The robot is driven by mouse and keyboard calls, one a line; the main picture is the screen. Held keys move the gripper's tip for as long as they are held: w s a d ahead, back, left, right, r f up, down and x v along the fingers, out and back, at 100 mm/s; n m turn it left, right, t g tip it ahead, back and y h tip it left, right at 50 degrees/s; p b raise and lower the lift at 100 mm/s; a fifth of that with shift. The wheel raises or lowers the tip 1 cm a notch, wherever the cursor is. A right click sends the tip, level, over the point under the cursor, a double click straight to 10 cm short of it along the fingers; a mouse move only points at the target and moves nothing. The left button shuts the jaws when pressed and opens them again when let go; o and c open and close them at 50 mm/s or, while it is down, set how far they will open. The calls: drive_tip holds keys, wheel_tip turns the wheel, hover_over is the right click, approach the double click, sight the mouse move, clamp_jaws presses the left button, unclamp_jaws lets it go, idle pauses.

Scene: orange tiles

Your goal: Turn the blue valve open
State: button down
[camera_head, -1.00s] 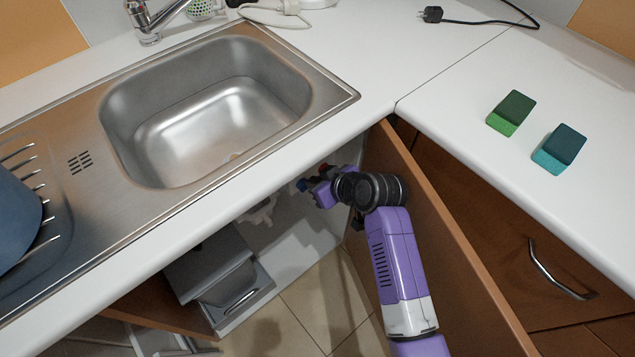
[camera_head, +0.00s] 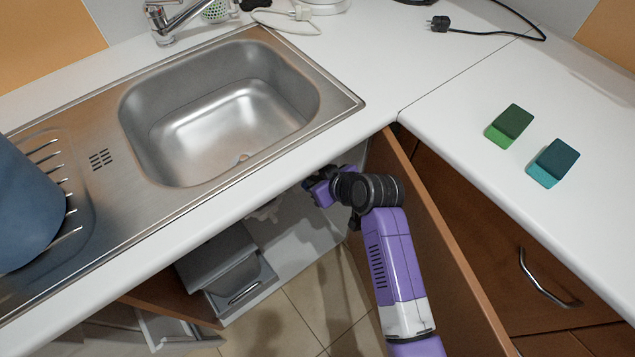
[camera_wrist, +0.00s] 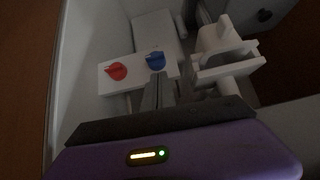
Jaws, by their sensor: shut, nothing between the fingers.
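The blue valve (camera_wrist: 154,60) is a small blue knob on a white block inside the open sink cabinet. A red valve (camera_wrist: 116,71) sits to its left on the same block. My gripper (camera_wrist: 159,78) is shut and empty, its fingertips just below the blue valve in the wrist view. I cannot tell whether they touch it. In the head view, my gripper (camera_head: 318,190) reaches into the cabinet under the counter's front edge. There the valves are mostly hidden by the counter and my arm.
An open cabinet door (camera_head: 445,235) stands close to the right of my arm. White pipework (camera_wrist: 222,55) is right of the valves. A grey bin (camera_head: 230,270) is low in the cabinet. The sink (camera_head: 225,105) and counter are above; two sponges (camera_head: 510,125) lie on the right counter.

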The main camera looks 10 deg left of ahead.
drive_tip(key=v, duration=1)
drive_tip(key=shift+r+p, duration=0.4)
drive_tip(key=shift+r, duration=0.05)
drive_tip(key=shift+d, duration=0.1)
